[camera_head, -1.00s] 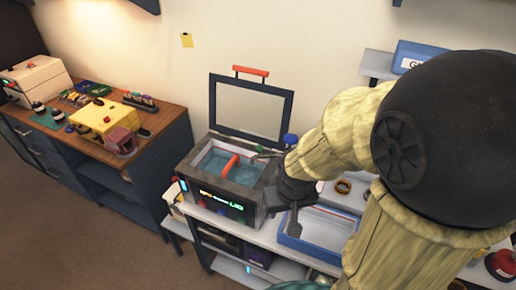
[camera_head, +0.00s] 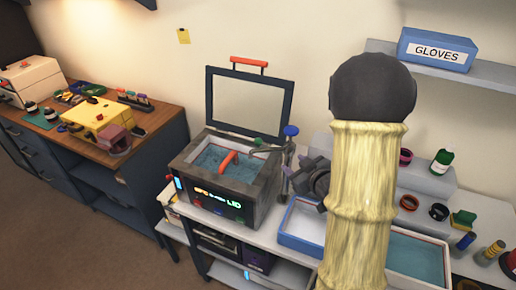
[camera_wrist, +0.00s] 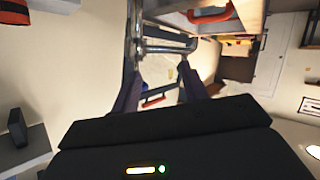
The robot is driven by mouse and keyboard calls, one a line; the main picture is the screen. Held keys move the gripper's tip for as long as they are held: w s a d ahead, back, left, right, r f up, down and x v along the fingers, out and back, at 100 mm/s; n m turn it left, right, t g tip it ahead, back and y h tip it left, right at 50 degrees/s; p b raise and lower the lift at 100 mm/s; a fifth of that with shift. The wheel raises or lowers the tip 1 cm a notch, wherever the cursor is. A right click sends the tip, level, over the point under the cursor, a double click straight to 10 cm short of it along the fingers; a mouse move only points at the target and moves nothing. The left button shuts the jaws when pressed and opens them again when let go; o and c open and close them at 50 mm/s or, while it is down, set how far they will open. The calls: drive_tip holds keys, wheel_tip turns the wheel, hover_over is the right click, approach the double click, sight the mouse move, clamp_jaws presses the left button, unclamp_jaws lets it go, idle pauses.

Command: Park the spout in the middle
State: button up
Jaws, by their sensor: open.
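The spout (camera_head: 270,146) is a thin metal pipe on a post with a blue knob (camera_head: 290,131), at the right rear of the open grey tank (camera_head: 252,205). It reaches left over the tank's right rear part. In the wrist view the metal pipe (camera_wrist: 166,46) lies ahead of my fingertips. My gripper (camera_wrist: 158,84) is open, with one dark finger on each side and nothing visibly held. In the head view my gripper (camera_head: 303,178) is right of the tank, close to the post; contact cannot be told.
The tank's lid (camera_head: 248,103) stands open behind. A blue-rimmed tray (camera_head: 300,243) lies below my gripper. A gloves box (camera_head: 436,50) is on the shelf, and small jars stand at right. A wooden bench (camera_head: 92,145) is at left.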

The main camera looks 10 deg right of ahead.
sight(258, 142)
drive_tip(key=shift+s+a+f+n+t+y+b, duration=0.1)
drive_tip(key=shift+s+n+t+y+b, duration=0.5)
drive_tip(key=shift+y, duration=0.7)
drive_tip(key=shift+s+a+n+t+y+b, duration=0.1)
drive_tip(key=shift+s+n+t+y+b, duration=0.3)
drive_tip(key=shift+s+t+y+b, duration=0.65)
drive_tip(key=shift+w+g+y+p, duration=0.25)
drive_tip(key=shift+w+p, duration=0.15)
drive_tip(key=shift+p, duration=0.05)
drive_tip(key=p+x, duration=0.5)
drive_tip(key=x, duration=1.2)
drive_tip(key=shift+w+a+p, duration=0.15)
drive_tip(key=shift+w+p, duration=0.05)
drive_tip(key=shift+p, duration=0.2)
clamp_jaws()
